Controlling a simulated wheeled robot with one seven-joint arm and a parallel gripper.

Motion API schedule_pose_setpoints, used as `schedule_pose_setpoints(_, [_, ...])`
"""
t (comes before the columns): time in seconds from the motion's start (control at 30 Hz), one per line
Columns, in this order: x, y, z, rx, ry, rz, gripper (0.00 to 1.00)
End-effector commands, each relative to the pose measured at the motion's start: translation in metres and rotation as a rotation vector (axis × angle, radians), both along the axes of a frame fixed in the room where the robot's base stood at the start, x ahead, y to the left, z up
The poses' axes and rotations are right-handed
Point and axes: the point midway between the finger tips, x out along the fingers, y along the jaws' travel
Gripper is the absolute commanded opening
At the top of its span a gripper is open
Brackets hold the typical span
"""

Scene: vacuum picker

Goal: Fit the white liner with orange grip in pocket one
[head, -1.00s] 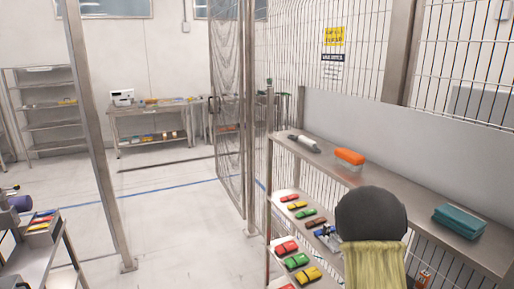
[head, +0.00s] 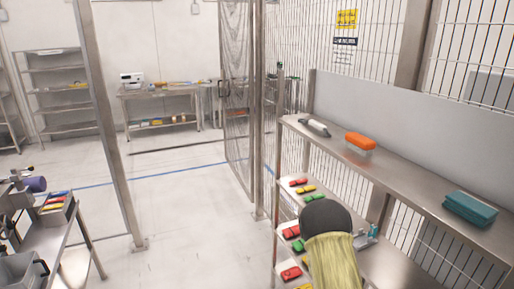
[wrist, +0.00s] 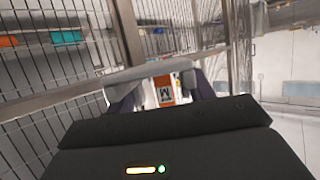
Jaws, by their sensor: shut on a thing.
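In the wrist view my gripper (wrist: 163,98) is shut on a white piece with an orange patch (wrist: 164,82), which fits the white liner with orange grip. A dark finger is on each side of it. The dark wrist housing hides its lower part. In the head view my arm, with a dark round cap and yellow sleeve, covers part of the shelf rack, and my gripper cannot be made out clearly. I cannot pick out pocket one in either view.
A steel rack (head: 410,203) at right bears an orange-topped box (head: 360,141), a white-and-dark tool (head: 314,127) and teal cloths (head: 470,209). Red, yellow and green pieces lie on its lower shelves. A cart (head: 48,238) with a grey crate (head: 22,272) stands lower left. Open floor (head: 185,215) lies between.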

Motion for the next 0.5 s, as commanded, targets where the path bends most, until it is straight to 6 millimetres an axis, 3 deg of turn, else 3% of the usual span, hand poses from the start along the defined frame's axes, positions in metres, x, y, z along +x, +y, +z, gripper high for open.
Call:
schedule_pose_setpoints(0.3, [0.013, 0.066, -0.041, 0.001, -0.001, 0.262, 0.29])
schedule_pose_setpoints(0.43, [0.018, 0.088, -0.054, 0.000, -0.001, 0.348, 0.29])
schedule_pose_setpoints(0.5, [0.017, 0.086, -0.053, 0.000, -0.001, 0.343, 0.29])
